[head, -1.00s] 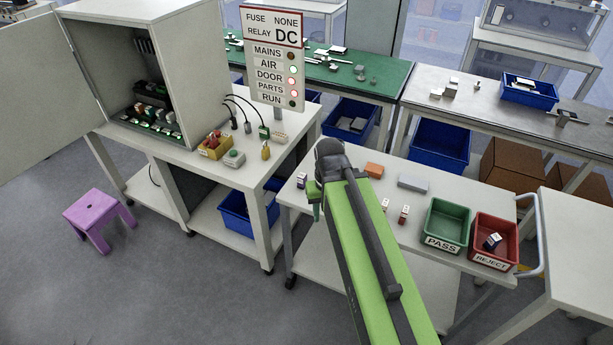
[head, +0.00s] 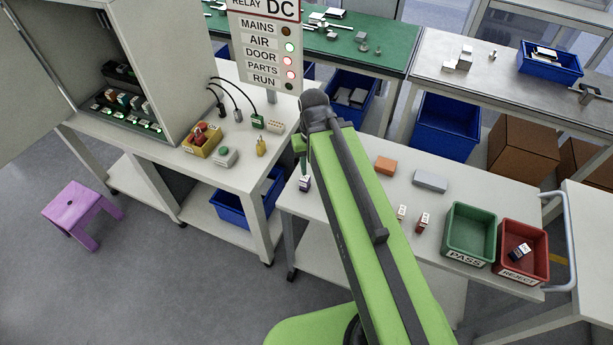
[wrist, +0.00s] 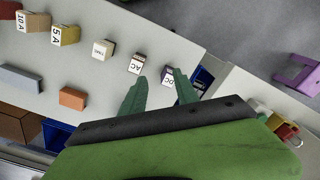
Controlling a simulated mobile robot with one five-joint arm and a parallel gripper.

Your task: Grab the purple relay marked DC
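The purple relay marked DC (wrist: 168,77) stands on the pale table. In the wrist view its white top faces me, between the tips of my gripper's fingers and nearer the right one. My gripper (wrist: 160,78) is open and empty; whether the fingertips are down at the relay's height I cannot tell. In the head view the purple relay (head: 304,183) sits at the table's left end, just below my gripper (head: 301,152) in the picture. A brown relay marked AC (wrist: 136,64) stands close to the left fingertip.
Tan pieces marked 5A (wrist: 65,35) and 10A (wrist: 33,22) stand farther left. An orange block (head: 386,165) and grey block (head: 430,180) lie behind. The green PASS bin (head: 447,237) and red REJECT bin (head: 544,255) stand at the right. A sign (head: 265,50) reads RELAY DC.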

